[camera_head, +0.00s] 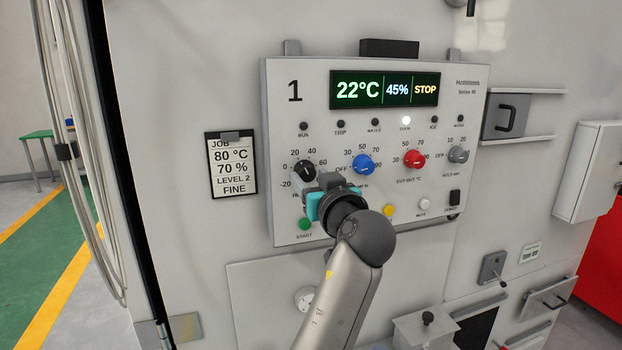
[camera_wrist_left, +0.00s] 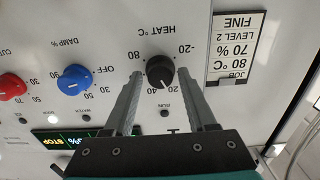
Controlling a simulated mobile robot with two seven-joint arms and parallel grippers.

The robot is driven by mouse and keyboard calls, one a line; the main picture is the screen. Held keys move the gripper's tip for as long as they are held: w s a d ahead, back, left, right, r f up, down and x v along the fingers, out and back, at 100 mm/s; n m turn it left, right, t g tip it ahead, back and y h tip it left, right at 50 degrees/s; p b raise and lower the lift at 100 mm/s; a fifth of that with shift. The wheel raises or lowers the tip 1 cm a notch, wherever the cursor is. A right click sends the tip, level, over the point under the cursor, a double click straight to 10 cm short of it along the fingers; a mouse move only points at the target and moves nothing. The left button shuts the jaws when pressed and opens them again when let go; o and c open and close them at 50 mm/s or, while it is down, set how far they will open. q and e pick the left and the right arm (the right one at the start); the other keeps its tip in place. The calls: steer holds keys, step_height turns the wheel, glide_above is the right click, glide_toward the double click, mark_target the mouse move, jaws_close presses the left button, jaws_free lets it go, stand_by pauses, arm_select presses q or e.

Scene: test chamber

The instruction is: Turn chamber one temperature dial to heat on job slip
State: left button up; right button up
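The heat dial is a black knob (camera_head: 303,170) at the left of the dial row on the chamber one panel (camera_head: 285,110). The job slip (camera_head: 231,165) left of the panel reads 80 °C, 70 %, LEVEL 2, FINE. My left gripper (camera_head: 317,184) is in front of the panel, just below and right of the heat dial. In the wrist view its fingers (camera_wrist_left: 161,76) are open on either side of the dial, with gaps. My right gripper is out of view.
A blue dial (camera_head: 363,165), a red dial (camera_head: 414,158) and a grey dial (camera_head: 458,155) sit to the right. A green start button (camera_head: 305,224) is below. The display (camera_head: 385,90) reads 22°C, 45%, STOP.

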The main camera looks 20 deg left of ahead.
arm_select(q)
jaws_close()
stand_by(0.5)
